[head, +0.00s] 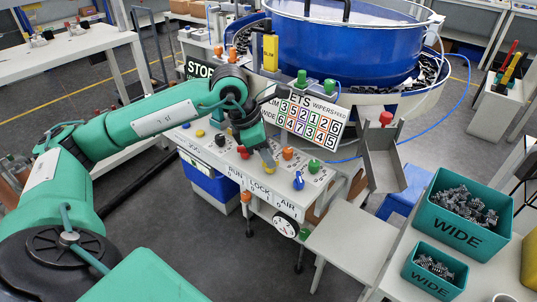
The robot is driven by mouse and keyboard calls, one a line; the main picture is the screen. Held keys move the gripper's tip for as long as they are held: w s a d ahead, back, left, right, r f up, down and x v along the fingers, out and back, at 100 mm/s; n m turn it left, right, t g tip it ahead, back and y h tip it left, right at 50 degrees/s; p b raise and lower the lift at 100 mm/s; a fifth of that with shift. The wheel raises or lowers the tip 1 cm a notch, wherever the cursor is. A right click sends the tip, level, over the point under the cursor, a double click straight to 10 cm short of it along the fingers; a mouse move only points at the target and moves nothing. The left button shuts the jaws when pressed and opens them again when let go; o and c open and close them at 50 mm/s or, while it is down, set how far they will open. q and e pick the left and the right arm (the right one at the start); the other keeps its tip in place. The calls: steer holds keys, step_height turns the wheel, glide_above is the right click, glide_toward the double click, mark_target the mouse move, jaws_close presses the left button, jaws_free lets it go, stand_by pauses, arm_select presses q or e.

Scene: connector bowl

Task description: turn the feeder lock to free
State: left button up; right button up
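The front panel (225,165) carries several coloured knobs and the labels RUN, LOCK and AIR along its front edge. A yellow knob (269,169) sits above the LOCK label (259,188), partly hidden by my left gripper. My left gripper (266,155) points down right at this knob; I cannot tell whether it touches it or how far its fingers are apart. A red knob (243,152) is to its left and a blue knob (298,181) to its right. The knob's marking is too small to read. My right gripper is not in view.
Orange (287,153) and green (314,166) knobs stand close to the gripper. A numbered sign (305,118) rises behind, before the blue bowl (340,45). Green WIDE bins (455,232) with metal parts stand at the right. A bare grey table (350,242) is in front.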

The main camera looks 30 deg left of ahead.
arm_select(q)
steer(key=v, duration=1.2)
steer(key=shift+s+a+r, duration=0.15)
steer(key=shift+r, duration=0.2)
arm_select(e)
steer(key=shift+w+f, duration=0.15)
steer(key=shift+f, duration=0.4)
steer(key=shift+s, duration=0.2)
